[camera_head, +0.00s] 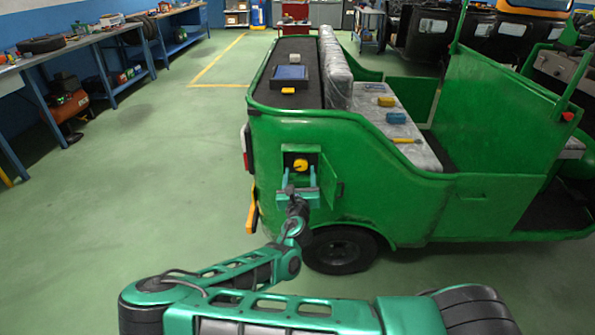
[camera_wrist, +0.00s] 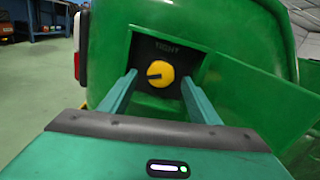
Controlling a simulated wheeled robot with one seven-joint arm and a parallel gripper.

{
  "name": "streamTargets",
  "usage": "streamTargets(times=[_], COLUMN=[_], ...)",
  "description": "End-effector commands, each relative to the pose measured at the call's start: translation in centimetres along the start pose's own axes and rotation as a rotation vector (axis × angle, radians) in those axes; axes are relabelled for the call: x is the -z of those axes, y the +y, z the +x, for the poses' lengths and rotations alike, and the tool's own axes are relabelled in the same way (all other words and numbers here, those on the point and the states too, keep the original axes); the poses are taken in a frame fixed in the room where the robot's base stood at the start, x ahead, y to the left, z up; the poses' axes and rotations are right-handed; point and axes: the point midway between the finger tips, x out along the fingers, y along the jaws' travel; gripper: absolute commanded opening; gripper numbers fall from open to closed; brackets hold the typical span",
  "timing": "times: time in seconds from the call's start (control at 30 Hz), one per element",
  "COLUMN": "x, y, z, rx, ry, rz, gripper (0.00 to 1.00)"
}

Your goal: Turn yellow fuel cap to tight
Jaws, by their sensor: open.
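The yellow fuel cap (camera_head: 300,165) sits in a dark square recess in the side of the green rickshaw (camera_head: 400,205). In the wrist view the yellow fuel cap (camera_wrist: 160,74) is round with a dark mark pointing left. The word "TIGHT" (camera_wrist: 167,47) shows above it on the dark plate. My gripper (camera_head: 299,178) is in front of the recess. In the wrist view my gripper (camera_wrist: 158,82) is open, with one finger to each side of the cap. I cannot tell whether the fingers touch it; gaps show on both sides.
The small green fuel door (camera_head: 328,186) stands open to the right of the recess. A yellow bumper piece (camera_head: 252,208) is at the rear corner and a wheel (camera_head: 341,249) below. Workbenches (camera_head: 75,45) line the left wall. The floor left of the rickshaw is clear.

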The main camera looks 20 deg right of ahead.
Motion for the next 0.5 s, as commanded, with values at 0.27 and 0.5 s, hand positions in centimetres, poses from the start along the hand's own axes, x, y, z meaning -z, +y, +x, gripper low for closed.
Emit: streamTargets(times=[0.27,0.5], x=[-0.1,-0.1], y=[0.0,0.0], z=[2.9,3.2], rx=[-0.001,-0.001], ry=[-0.001,-0.001], rz=[0.0,0.0], gripper=[0.56,0.56])
